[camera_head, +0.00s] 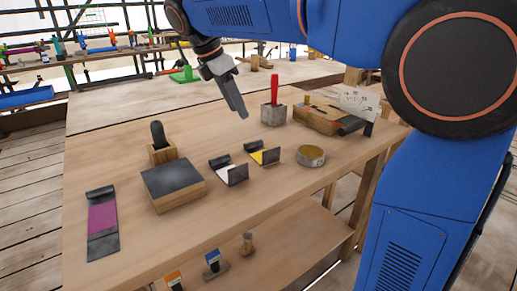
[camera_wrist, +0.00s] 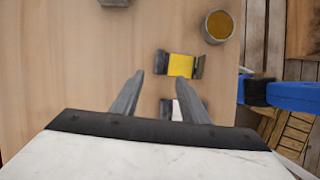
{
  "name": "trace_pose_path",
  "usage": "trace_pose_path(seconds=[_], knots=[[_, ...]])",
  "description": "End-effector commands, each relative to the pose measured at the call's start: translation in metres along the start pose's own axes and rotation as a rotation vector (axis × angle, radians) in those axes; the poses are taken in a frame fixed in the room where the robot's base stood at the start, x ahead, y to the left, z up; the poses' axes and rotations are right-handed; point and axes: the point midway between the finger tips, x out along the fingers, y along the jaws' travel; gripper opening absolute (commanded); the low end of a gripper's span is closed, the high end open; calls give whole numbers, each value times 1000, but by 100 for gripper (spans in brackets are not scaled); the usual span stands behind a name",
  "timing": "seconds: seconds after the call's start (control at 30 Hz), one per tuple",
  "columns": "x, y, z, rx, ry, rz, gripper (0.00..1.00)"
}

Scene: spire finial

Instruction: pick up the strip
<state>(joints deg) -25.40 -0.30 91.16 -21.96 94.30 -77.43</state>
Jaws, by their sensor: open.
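A flat strip (camera_head: 102,218), purple in the middle with dark ends, lies at the left front of the table. Two smaller pieces with dark raised ends lie near the table's middle, one white (camera_head: 231,173) and one yellow (camera_head: 264,155). I cannot tell which of these the task means. The yellow piece also shows in the wrist view (camera_wrist: 181,65), and the white piece (camera_wrist: 178,110) is partly hidden by a finger there. My gripper (camera_head: 243,115) hangs above the table behind these pieces, open and empty; in the wrist view its fingers (camera_wrist: 160,75) are spread apart.
A dark-topped wooden block (camera_head: 173,184) and a holder with a black knob (camera_head: 161,147) stand left of centre. A round tin (camera_head: 310,156), a stone block with a red handle (camera_head: 273,106) and a wooden box (camera_head: 318,118) stand right. The table's back left is clear.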

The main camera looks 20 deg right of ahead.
Motion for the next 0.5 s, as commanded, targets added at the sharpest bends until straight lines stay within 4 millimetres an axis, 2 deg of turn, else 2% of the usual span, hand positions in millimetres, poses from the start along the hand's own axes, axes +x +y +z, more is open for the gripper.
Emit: trace_pose_path(seconds=[0.3,0.5], knots=[[55,-1,1,2,0,-1,41],[72,0,0,2,1,1,41]])
